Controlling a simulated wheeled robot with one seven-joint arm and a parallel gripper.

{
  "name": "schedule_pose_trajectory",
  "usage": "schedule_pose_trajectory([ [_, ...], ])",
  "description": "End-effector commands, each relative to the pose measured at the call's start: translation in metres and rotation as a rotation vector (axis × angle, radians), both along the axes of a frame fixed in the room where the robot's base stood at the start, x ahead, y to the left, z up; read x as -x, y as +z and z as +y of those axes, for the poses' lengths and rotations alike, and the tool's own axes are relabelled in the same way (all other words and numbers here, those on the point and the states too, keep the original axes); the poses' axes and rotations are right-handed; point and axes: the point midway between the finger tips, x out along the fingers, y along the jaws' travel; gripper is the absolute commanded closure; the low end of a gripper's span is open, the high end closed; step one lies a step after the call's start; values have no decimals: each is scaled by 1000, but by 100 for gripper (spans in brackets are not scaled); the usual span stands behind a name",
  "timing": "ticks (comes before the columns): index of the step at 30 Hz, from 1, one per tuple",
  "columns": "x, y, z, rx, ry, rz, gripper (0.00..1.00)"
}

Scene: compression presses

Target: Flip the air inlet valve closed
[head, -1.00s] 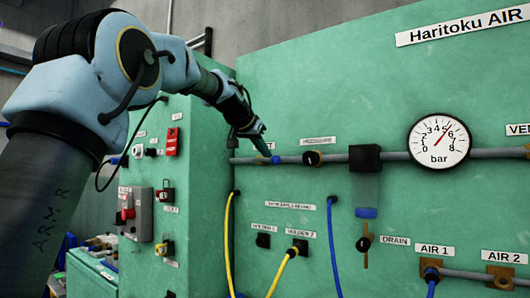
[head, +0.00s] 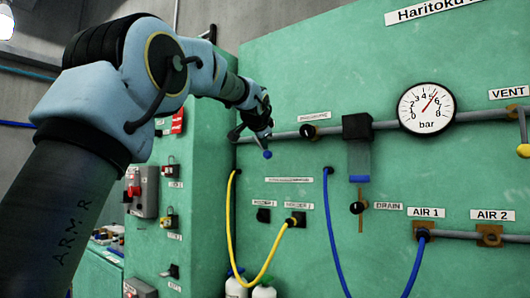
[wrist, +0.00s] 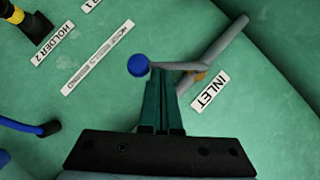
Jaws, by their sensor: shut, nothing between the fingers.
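The air inlet valve has a grey lever with a blue ball end (head: 267,154). In the head view the ball hangs below the grey pipe, at its left end. In the wrist view the blue ball (wrist: 138,65) is left of the fingertips, and the lever (wrist: 176,66) runs across at an angle to the pipe. The "INLET" label (wrist: 210,90) is beside it. My gripper (head: 262,138) is at the valve, shut and empty. Its dark green fingers (wrist: 165,72) are together, with tips close against the lever; I cannot tell whether they touch.
A pressure gauge (head: 427,108) reads about 5 bar on the same pipe (head: 385,126). A yellow-ended vent lever (head: 523,150) is at the far right. A yellow hose (head: 236,222) and a blue hose (head: 335,235) hang in front of the green panel (head: 310,75).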

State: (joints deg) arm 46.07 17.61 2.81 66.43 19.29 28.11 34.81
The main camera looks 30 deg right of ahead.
Motion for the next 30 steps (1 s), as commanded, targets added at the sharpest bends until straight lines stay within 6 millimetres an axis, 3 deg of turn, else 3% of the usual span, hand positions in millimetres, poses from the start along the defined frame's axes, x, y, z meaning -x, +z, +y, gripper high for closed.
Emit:
schedule_pose_trajectory([
  [1,-1,-14,0,-23,-1,-39,100],
  [10,-11,-31,6,-160,0,-284,100],
  [21,-25,-38,14,-290,1,-523,100],
  [30,-31,-38,17,-343,2,-617,100],
])
